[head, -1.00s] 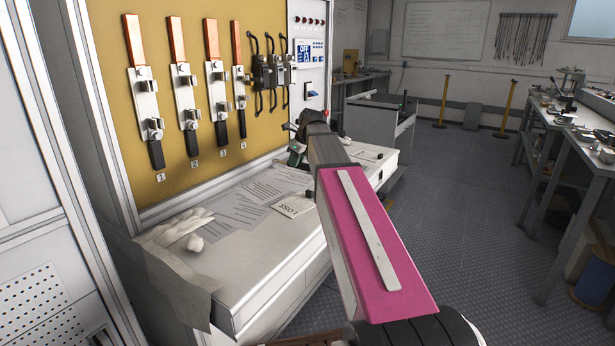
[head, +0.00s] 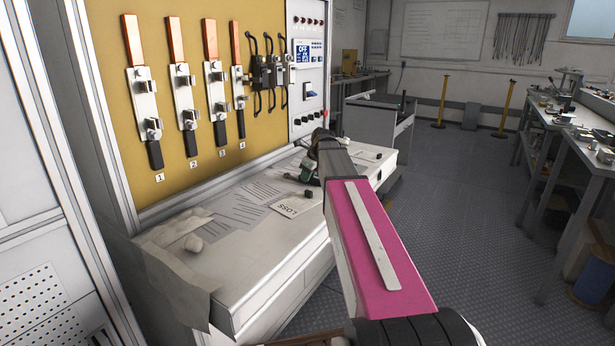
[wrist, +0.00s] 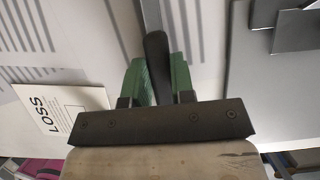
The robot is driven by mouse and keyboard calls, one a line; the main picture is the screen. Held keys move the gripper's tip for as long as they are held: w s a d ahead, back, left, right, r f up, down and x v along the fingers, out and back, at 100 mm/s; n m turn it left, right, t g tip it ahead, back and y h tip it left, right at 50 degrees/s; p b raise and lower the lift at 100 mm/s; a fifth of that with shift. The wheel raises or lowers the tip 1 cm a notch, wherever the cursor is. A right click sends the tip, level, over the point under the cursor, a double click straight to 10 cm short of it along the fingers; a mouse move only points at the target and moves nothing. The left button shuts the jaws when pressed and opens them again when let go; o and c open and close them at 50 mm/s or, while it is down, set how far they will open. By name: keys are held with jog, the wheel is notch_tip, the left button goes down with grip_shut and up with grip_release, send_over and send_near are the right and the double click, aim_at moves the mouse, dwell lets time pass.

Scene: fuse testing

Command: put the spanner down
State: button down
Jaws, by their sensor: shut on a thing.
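My gripper (wrist: 157,82) is shut on the spanner (wrist: 155,60). In the wrist view the spanner's dark handle sits between the green finger pads, and its grey shaft runs up out of the top of the picture. The far end of the spanner is cut off there. In the head view my gripper (head: 309,172) is over the far part of the white bench top (head: 235,262), partly hidden behind my arm. I cannot tell whether the spanner touches the bench.
A card marked LOSS (head: 293,207) and printed sheets (head: 245,208) lie on the bench, left of my gripper. A crumpled cloth (head: 180,232) lies at the near left. The yellow panel (head: 190,90) with fuse holders and switches rises behind.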

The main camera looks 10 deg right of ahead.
jog(key=c, duration=1)
grip_release()
jog(key=shift+f, duration=0.1)
jog(key=v, duration=1.2)
